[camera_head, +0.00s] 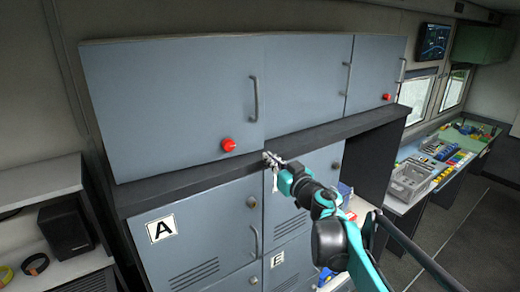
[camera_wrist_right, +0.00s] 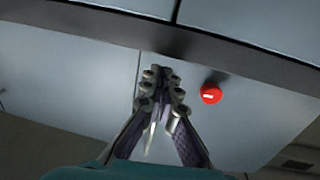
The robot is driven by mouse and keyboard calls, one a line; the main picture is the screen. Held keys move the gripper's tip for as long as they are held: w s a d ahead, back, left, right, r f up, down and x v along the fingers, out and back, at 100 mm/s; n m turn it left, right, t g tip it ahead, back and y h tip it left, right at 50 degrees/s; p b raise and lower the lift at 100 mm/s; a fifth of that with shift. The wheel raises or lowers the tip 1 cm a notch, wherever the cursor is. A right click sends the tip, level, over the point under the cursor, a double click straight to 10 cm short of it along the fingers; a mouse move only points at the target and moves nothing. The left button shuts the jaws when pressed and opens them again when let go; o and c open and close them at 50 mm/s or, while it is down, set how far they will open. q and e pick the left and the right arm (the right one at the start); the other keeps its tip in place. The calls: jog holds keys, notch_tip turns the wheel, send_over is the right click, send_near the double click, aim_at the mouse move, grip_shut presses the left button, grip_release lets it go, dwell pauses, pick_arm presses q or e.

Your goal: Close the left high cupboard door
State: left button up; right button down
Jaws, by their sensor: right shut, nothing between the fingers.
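The left high cupboard door (camera_head: 165,105) is a grey-blue panel with a vertical bar handle (camera_head: 254,98) near its right edge and a red round knob (camera_head: 228,145) low on it. It looks shut or nearly shut; I cannot tell if a small gap remains. My right gripper (camera_head: 270,158) is shut and empty, by the dark ledge below the door's lower right corner. In the right wrist view, the shut fingers (camera_wrist_right: 162,76) lie near the seam between two panels, with the red knob (camera_wrist_right: 211,93) to their right. My left gripper is not in view.
The middle (camera_head: 308,80) and right (camera_head: 375,70) high doors look shut. The dark ledge (camera_head: 190,180) runs below, above lower lockers marked A (camera_head: 161,229) and E. A shelf with a black speaker (camera_head: 64,227) stands left. A counter with trays (camera_head: 408,180) is at right.

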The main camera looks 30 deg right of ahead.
aim_at(257, 146)
jog(key=w+p, duration=0.1)
jog(key=w, duration=0.4)
jog(key=shift+w+r, duration=0.1)
jog(key=shift+r, duration=0.05)
jog(key=shift+w, duration=0.4)
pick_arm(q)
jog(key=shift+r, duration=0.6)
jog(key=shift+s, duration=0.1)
pick_arm(e)
jog(key=shift+w, duration=0.35)
jog(key=w, duration=0.1)
jog(key=w+n+y+b, duration=0.1)
jog(key=w, duration=0.1)
jog(key=w+y, duration=0.1)
jog(key=shift+w+d+f, duration=0.15)
jog(key=shift+d+f, duration=0.05)
jog(key=shift+d, duration=0.05)
jog(key=shift+w+r+n+b, duration=0.1)
jog(key=shift+w+n+b, duration=0.05)
jog(key=shift+n+b, duration=0.15)
jog(key=shift+r, duration=0.15)
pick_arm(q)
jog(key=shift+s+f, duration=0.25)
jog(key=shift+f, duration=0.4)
